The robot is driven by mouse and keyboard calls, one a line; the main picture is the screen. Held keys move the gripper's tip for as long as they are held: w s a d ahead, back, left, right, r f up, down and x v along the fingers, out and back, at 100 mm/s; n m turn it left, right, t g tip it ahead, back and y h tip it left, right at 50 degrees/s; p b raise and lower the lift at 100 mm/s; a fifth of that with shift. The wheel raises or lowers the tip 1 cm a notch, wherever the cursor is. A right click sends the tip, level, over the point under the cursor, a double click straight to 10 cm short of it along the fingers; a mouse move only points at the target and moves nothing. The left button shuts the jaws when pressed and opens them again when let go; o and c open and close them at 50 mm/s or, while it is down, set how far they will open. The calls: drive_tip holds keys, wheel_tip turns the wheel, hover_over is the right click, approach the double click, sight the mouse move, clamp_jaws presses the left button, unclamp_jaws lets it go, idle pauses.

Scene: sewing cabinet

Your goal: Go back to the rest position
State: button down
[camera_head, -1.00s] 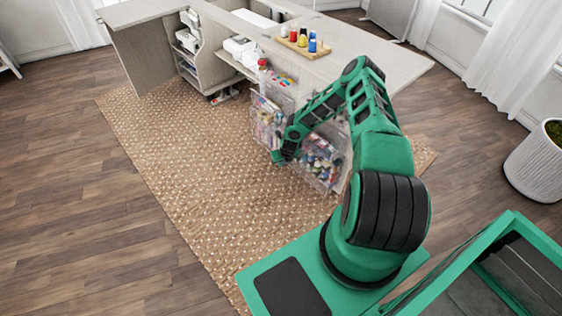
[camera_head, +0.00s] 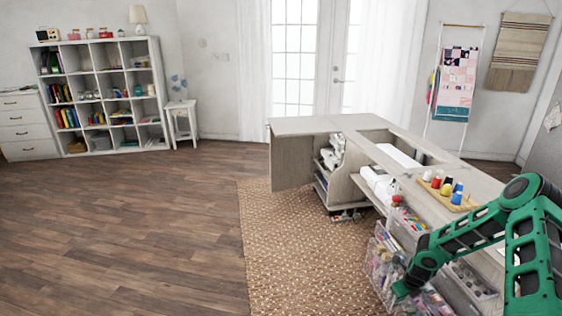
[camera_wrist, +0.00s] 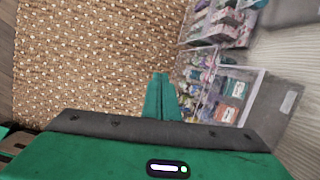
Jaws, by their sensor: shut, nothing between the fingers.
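My gripper (camera_wrist: 161,97) shows in the wrist view with its green fingers together and nothing between them. It is above the woven rug (camera_wrist: 95,50), beside the clear bins. In the head view my green arm reaches in from the right, and its end (camera_head: 402,288) is low, in front of the clear bins (camera_head: 378,268) on the cabinet's side. The fingertips are too small to make out there. The sewing cabinet (camera_head: 310,126) stands open, with its door panel swung out to the left.
A wooden tray (camera_head: 447,194) with several coloured spools stands on the cabinet top. In the wrist view, clear bins (camera_wrist: 230,90) full of small items lie close on the right. A white shelf unit (camera_head: 100,95) and a small stool (camera_head: 182,118) stand far left. The wood floor (camera_head: 120,220) is clear.

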drive_tip(key=s+d+r+n+g+h, duration=0.1)
drive_tip(key=s+r+n, duration=0.4)
drive_tip(key=r, duration=0.7)
drive_tip(key=s+d+r+n+g, duration=0.1)
drive_tip(key=s+r+n, duration=0.45)
drive_tip(key=r, duration=0.65)
drive_tip(key=s+d+r+n+g+h, duration=0.1)
drive_tip(key=s+r+n, duration=0.4)
drive_tip(key=r, duration=0.6)
drive_tip(key=s+a+r+n+y, duration=0.1)
drive_tip(key=s+a+r+n, duration=0.2)
drive_tip(key=s, duration=0.5)
drive_tip(key=s+a+r+n+y, duration=0.1)
drive_tip(key=s+a+r+n, duration=0.3)
drive_tip(key=s, duration=0.5)
drive_tip(key=s+a+r+n+y, duration=0.1)
drive_tip(key=s+a+r+n, duration=0.2)
drive_tip(key=s+r, duration=0.4)
drive_tip(key=shift+s+a, duration=0.15)
drive_tip(key=shift+s, duration=1.1)
drive_tip(key=shift+w+f, duration=0.2)
drive_tip(key=shift+w, duration=0.45)
